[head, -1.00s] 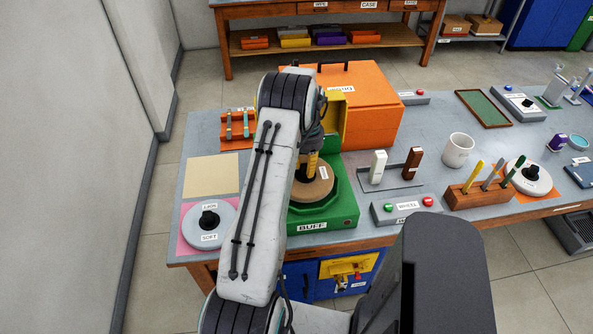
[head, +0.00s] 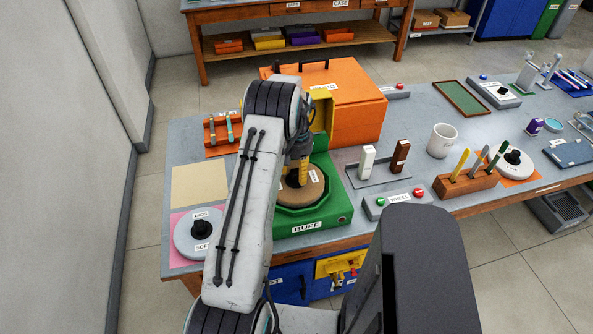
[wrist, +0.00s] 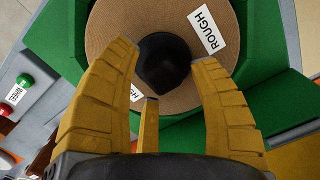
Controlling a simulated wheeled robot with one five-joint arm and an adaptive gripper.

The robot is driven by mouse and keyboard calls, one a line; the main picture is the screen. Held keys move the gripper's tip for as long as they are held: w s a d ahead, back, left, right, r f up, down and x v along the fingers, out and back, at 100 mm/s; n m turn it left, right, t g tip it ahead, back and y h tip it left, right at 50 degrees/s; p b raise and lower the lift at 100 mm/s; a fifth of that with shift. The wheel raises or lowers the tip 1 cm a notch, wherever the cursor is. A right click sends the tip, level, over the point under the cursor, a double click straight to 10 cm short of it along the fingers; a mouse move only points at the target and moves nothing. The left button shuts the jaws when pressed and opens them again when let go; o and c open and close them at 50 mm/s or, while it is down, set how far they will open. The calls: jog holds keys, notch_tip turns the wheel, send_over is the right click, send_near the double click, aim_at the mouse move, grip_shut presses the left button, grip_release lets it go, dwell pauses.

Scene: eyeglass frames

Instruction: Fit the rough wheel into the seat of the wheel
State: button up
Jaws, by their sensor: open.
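The rough wheel (head: 315,192) is a tan disc with a black central knob and a white label; the label reads ROUGH in the wrist view (wrist: 112,42). It lies within the green octagonal seat of the wheel (head: 318,215) on the machine marked BUFF. Whether it is fully down in the seat I cannot tell. My gripper (wrist: 165,70) is open just above the wheel, its yellow fingers spread around the near side of the black knob (wrist: 163,60). No clear grip on the knob shows. In the head view my arm hides part of the wheel.
A grey-white wheel labelled SOFT (head: 190,246) lies on a pink mat at the left. An orange box (head: 358,110) stands behind the seat. A WHEEL button box (head: 375,210) and a tray with white and brown blocks (head: 388,180) are close on the right.

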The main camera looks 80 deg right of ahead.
aim_at(297, 170)
jog(key=shift+r, duration=0.15)
notch_tip(297, 170, up, 6)
jog(key=shift+d+b, duration=0.15)
jog(key=shift+b, duration=0.45)
jog(key=shift+r+b, duration=0.3)
jog(key=shift+b, duration=0.35)
jog(key=shift+w+r+b, duration=0.1)
jog(key=shift+r+b, duration=1)
jog(key=shift+r, duration=1.55)
